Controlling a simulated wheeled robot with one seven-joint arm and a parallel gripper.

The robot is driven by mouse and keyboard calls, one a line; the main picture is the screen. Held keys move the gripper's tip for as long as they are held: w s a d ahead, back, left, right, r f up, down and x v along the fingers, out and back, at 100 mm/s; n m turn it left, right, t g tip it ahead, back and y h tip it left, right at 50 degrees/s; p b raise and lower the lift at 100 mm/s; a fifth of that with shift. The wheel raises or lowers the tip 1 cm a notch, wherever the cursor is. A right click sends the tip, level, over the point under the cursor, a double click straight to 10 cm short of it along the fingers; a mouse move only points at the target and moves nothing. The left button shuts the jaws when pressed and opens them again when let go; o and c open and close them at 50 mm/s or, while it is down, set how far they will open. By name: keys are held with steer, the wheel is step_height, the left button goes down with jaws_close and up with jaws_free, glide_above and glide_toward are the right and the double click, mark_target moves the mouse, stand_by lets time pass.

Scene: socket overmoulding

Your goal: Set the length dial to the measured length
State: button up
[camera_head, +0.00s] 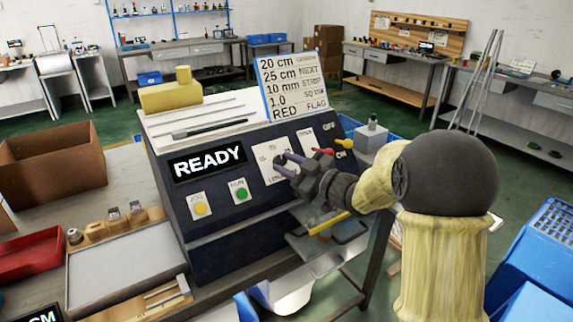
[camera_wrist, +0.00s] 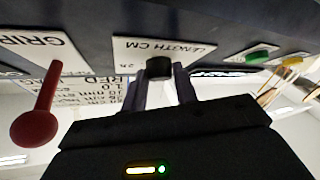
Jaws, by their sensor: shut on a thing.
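The length dial is a black knob (camera_wrist: 159,67) on a white plate (camera_wrist: 125,47) marked LENGTH CM, upside down in the wrist view. My gripper (camera_wrist: 160,84) has its two purple-grey fingers shut on the knob, one on each side. In the head view my gripper (camera_head: 285,164) reaches the sloped front of the dark machine (camera_head: 225,225) and hides most of the dial. The dial's pointer and present setting cannot be read. A card (camera_head: 290,83) on top of the machine lists 20 cm, 25 cm, 10 mm strip, 1.0 and RED flag.
The machine's display (camera_head: 207,161) reads READY. A yellow button (camera_head: 201,208) and a green button (camera_head: 241,194) sit below it. A red-knobbed lever (camera_wrist: 36,122) stands close beside my gripper, by the GRIP plate (camera_wrist: 40,50). A grey tray (camera_head: 125,270) lies left of the machine.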

steer(key=shift+w+d+r+n+g+y+p, duration=0.1)
steer(key=shift+n+g+y+p, duration=0.15)
steer(key=shift+n+g, duration=0.35)
steer(key=shift+w+n+g+y+p, duration=0.1)
steer(key=shift+n+g+y+p, duration=0.25)
steer(key=shift+n, duration=0.45)
steer(key=o, duration=1)
steer(key=shift+s, duration=0.1)
steer(key=v, duration=1.7)
steer(key=shift+s+d+r, duration=0.1)
steer(key=shift+d+r, duration=0.05)
steer(key=shift+r, duration=0.15)
